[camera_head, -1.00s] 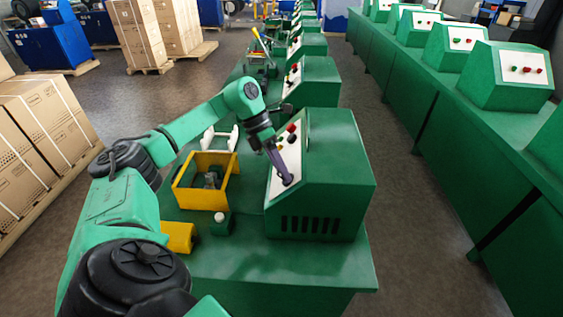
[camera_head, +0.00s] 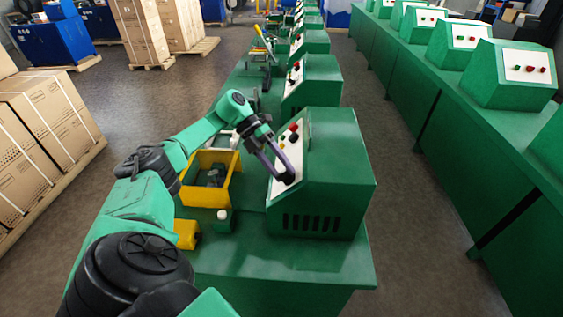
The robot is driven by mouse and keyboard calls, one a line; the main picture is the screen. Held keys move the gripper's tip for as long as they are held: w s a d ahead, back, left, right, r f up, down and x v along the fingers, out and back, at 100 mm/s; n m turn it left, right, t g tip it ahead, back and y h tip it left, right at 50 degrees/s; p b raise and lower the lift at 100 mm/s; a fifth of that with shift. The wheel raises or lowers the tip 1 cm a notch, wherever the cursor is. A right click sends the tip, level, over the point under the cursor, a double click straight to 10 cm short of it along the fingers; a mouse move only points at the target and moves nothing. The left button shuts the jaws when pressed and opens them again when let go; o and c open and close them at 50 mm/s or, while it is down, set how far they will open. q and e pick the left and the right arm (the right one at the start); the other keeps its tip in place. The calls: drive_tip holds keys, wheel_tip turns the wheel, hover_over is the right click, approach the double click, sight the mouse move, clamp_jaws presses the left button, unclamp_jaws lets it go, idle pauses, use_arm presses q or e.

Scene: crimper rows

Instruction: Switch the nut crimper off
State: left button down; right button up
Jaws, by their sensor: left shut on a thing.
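The nearest green control box (camera_head: 340,165) of the nut crimper stands on the green bench, with a white slanted panel facing left. The panel shows a red button (camera_head: 293,127) and a black one at its top, with small green and yellow ones beside them. A yellow open frame (camera_head: 203,195) with a grey metal part inside stands left of the box. My left gripper (camera_head: 285,177) reaches over this frame to the panel's lower part. My right gripper is out of view.
More green control boxes stand in a row behind (camera_head: 313,82) and on another bench along the right (camera_head: 508,75). A small white-topped green post (camera_head: 223,220) stands in front of the yellow frame. Cartons on pallets are at the left.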

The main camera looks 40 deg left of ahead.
use_arm(q)
drive_tip(key=shift+n, duration=0.5)
drive_tip(key=shift+t+h, duration=0.3)
drive_tip(key=shift+c, duration=1.6)
unclamp_jaws()
drive_tip(key=shift+a, duration=0.1)
